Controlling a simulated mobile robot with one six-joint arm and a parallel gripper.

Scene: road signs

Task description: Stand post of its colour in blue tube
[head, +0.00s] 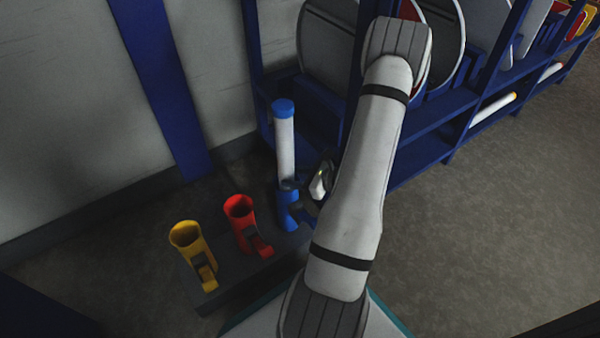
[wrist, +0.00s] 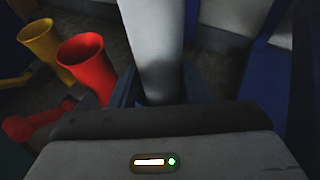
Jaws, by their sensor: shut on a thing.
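The white post (head: 284,148) with a blue cap stands about upright at the blue tube (head: 287,211). Its lower part meets the tube's mouth in the head view; my fingers partly cover that place, so how deep it sits cannot be told. My gripper (wrist: 158,92) is shut on the post low down, one finger on each side.
A red tube (head: 240,212) and a yellow tube (head: 187,238) stand to the left on a dark base (head: 235,268). A blue rack (head: 425,113) with round signs is behind my arm, with white posts (head: 494,108) on its lower shelf. Floor at right is clear.

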